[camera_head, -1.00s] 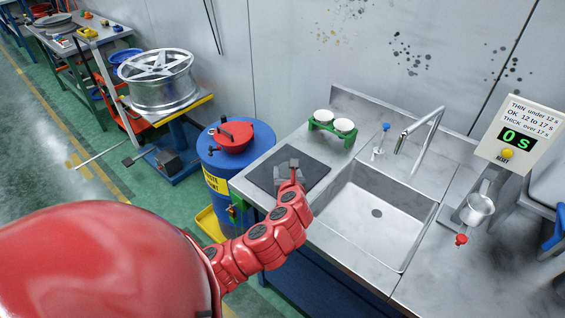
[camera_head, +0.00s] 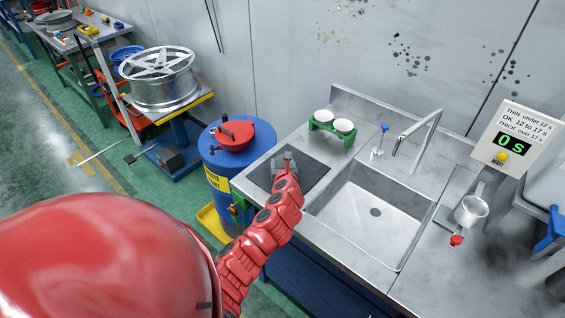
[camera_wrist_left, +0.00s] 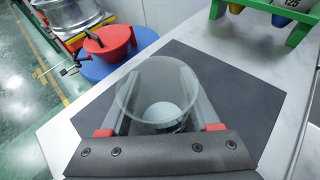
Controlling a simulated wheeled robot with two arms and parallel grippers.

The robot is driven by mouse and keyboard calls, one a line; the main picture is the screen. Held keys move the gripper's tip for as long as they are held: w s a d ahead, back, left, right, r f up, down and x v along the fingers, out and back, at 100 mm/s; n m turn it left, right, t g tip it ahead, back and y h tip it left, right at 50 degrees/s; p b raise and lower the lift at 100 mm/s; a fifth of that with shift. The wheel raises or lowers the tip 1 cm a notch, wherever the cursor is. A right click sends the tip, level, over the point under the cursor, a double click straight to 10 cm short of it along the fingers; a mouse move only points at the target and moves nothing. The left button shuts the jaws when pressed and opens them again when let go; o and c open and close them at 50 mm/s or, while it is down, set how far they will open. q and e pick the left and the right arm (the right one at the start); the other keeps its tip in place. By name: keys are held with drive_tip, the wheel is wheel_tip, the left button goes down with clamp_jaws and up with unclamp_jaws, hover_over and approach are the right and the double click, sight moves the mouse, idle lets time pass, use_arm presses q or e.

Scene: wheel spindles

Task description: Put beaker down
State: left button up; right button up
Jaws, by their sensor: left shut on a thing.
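The beaker (camera_wrist_left: 158,85) is clear glass and shows in the left wrist view between the two fingers of my left gripper (camera_wrist_left: 158,108). A pale round shape shows through it, low inside. The gripper is shut on the beaker, above the dark mat (camera_wrist_left: 225,75) on the steel counter. I cannot tell whether the beaker's base touches the mat. In the head view my left gripper (camera_head: 288,165) is over the dark mat (camera_head: 315,172), and the beaker is hard to make out there. My right gripper is not in view.
The sink basin (camera_head: 375,212) lies right of the mat, with a tap (camera_head: 420,135) behind. A green holder with white cups (camera_head: 333,124) stands behind the mat. A blue drum with a red funnel (camera_head: 232,136) is on the left.

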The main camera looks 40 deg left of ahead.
use_arm(q)
drive_tip(key=shift+f, duration=0.1)
drive_tip(key=o, duration=1.4)
drive_tip(key=shift+o, duration=0.2)
